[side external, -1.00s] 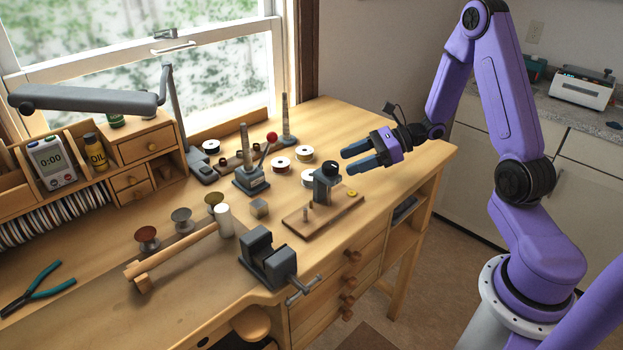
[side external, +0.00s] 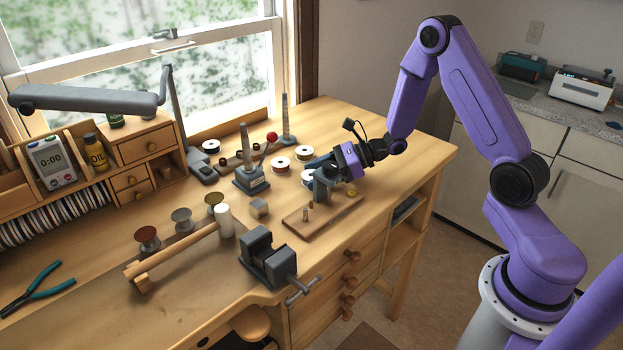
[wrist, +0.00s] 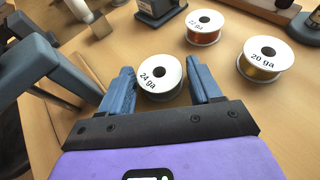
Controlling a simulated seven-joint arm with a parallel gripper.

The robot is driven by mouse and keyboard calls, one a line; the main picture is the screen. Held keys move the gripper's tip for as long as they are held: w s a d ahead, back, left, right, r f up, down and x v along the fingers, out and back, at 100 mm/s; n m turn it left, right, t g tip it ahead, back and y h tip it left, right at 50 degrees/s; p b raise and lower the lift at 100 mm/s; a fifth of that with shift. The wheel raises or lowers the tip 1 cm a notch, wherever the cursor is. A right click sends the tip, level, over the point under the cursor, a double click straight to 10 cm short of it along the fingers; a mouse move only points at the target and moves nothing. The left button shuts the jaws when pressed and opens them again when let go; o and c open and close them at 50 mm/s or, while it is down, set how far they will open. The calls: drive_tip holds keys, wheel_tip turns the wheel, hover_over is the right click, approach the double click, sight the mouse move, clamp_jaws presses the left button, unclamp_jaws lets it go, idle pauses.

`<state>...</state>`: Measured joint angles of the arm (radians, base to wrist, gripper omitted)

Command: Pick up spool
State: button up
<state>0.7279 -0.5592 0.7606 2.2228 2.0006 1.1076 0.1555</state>
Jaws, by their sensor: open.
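In the wrist view, a white-topped spool marked "24 ga" (wrist: 160,76) lies flat on the bench between the two blue fingers of my gripper (wrist: 160,88). The fingers are apart, one on each side of the spool; I cannot tell whether either touches it. Two other spools lie beyond: one with copper-red wire (wrist: 204,27) and one marked "20 ga" (wrist: 264,60) to the right. In the side view, my gripper (side external: 318,168) is low over the bench, and the nearest spool (side external: 307,178) is partly hidden behind the grey stand and the gripper.
A grey stand on a wooden board (side external: 325,217) is close in front of my gripper; its grey frame (wrist: 28,60) fills the left of the wrist view. A vise (side external: 265,258) sits at the bench's front edge. A grey mandrel stand (side external: 250,180) is to the left.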

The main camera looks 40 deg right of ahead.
drive_tip(key=c, duration=0.8)
